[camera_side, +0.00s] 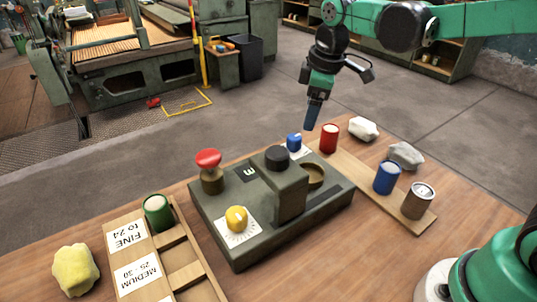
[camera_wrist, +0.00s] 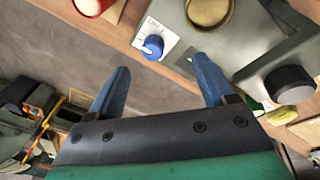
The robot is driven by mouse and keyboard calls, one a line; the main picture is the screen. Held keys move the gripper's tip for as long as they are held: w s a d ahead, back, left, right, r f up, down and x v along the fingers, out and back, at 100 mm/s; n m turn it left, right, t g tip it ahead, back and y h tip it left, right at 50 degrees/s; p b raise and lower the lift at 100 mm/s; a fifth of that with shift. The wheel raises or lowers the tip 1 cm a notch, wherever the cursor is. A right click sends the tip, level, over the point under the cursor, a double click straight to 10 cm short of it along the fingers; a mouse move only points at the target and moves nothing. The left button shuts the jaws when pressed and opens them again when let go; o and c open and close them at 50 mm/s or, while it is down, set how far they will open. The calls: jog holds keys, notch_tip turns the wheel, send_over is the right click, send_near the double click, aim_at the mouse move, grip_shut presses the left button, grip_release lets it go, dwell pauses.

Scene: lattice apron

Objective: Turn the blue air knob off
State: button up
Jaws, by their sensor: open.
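The blue air knob (camera_side: 294,141) sits on a white dial plate at the far edge of the grey-green control box (camera_side: 228,248). In the wrist view the blue knob (camera_wrist: 153,46) shows a pale pointer line on its white plate, ahead of the gap between my fingers. My gripper (camera_side: 312,118) is above and slightly right of the knob in the side view, pointing down, apart from it. In the wrist view my gripper (camera_wrist: 165,80) is open and empty, its two blue fingers spread wide.
The box carries a yellow knob (camera_side: 237,218), a red mushroom button (camera_side: 208,159), a black-topped post (camera_side: 277,157) and a round brass cup (camera_side: 313,176). Red (camera_side: 329,139) and blue (camera_side: 387,177) cans stand on a board at right. A green can (camera_side: 157,212) stands in the labelled tray.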

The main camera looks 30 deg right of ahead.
aim_at(294, 137)
jog(key=w+f+n+g, duration=0.1)
jog(key=w, duration=0.1)
jog(key=w+f+n+g, duration=0.1)
jog(key=w+f+n, duration=0.1)
jog(key=shift+a+f+n, duration=0.15)
jog(key=shift+f+n, duration=0.05)
jog(key=shift+n, duration=0.1)
jog(key=shift+w+f, duration=0.1)
jog(key=shift+f, duration=2.75)
grip_shut()
